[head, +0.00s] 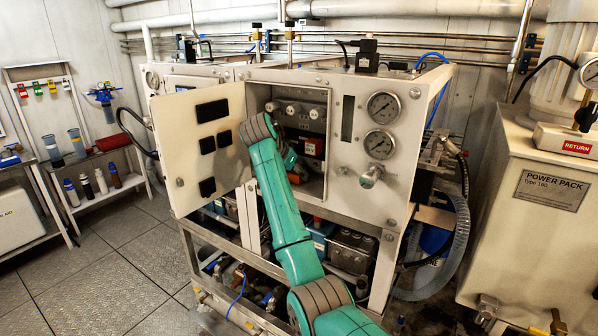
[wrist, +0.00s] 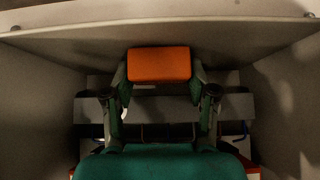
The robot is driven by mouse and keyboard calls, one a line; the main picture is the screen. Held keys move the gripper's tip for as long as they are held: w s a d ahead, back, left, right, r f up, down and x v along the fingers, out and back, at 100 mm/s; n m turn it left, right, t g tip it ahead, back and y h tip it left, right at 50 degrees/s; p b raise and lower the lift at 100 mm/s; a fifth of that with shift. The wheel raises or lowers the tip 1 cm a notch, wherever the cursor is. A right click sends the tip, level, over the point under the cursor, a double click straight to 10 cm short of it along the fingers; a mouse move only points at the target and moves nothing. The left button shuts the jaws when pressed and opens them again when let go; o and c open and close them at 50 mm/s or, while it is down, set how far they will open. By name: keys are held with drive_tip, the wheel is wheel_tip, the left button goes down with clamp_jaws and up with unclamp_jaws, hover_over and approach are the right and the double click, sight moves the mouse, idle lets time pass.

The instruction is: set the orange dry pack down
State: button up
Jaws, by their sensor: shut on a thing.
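The orange dry pack (wrist: 158,64) is a small orange block in the wrist view. It sits between the two fingertips of my gripper (wrist: 159,76), which is shut on it. A pale panel edge lies just above the pack in that picture. I cannot tell whether the pack touches a surface. In the head view my arm reaches into the open cabinet (head: 336,95), and its wrist hides most of my gripper and the pack.
The cabinet door (head: 215,110) stands open left of my arm. Gauges (head: 382,107) and a knob (head: 371,175) are on the front panel to the right. Cabinet walls (wrist: 40,95) close in on both sides in the wrist view. Grey components fill the cabinet's upper part.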

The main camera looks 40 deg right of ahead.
drive_tip(key=shift+a+f, duration=0.1)
drive_tip(key=o, duration=1.2)
drive_tip(key=shift+o, duration=0.2)
drive_tip(key=v, duration=1.2)
